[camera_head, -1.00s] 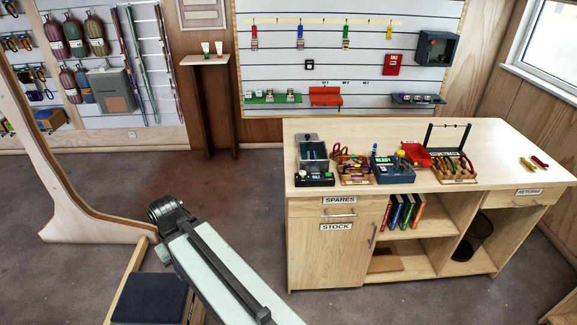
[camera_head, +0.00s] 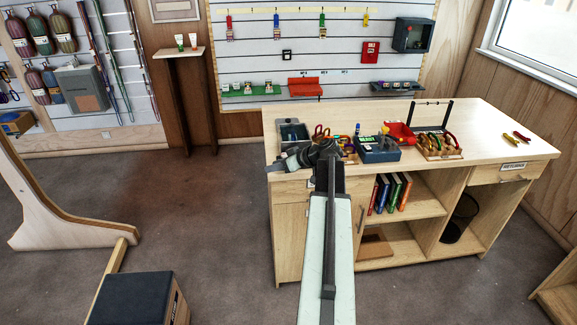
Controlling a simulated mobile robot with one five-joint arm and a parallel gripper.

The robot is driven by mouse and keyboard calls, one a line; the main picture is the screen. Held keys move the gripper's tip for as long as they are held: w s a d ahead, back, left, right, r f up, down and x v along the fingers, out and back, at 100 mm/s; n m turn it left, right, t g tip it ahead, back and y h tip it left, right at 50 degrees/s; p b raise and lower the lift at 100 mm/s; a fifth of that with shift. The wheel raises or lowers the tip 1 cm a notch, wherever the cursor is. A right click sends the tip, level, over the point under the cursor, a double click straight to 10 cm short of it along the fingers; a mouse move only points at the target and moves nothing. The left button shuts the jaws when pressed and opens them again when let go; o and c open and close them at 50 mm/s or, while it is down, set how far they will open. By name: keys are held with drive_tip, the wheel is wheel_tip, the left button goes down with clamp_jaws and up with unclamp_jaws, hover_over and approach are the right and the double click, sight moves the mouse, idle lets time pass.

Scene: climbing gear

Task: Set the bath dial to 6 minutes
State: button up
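A small grey tank with a lid (camera_head: 293,132), which looks like the bath, stands at the left end of the wooden bench (camera_head: 475,133). My arm reaches up the middle of the view, and its end with my gripper (camera_head: 280,163) is in front of the bath's lower part. The black front panel of the bath, with any dial on it, is hidden behind my arm's end. My gripper appears to point left. Its fingers are too small and dark to tell whether they are open or shut. I see nothing clearly held.
A wooden frame (camera_head: 60,215) and a dark-topped box (camera_head: 130,299) are at the left. The floor between is clear.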

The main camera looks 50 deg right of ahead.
drive_tip(key=s+d+r+t+h, duration=0.2)
drive_tip(key=s+d, duration=0.3)
drive_tip(key=d, duration=0.6)
drive_tip(key=b+x, duration=0.1)
drive_tip(key=x, duration=0.1)
drive_tip(key=b+x, duration=0.1)
drive_tip(key=x, duration=0.2)
drive_tip(key=b+x, duration=0.1)
drive_tip(key=x, duration=0.1)
drive_tip(key=shift+w+a+f+b, duration=0.15)
drive_tip(key=shift+w+a+b, duration=0.15)
drive_tip(key=shift+a+b, duration=0.05)
clamp_jaws()
drive_tip(key=shift+a, duration=0.25)
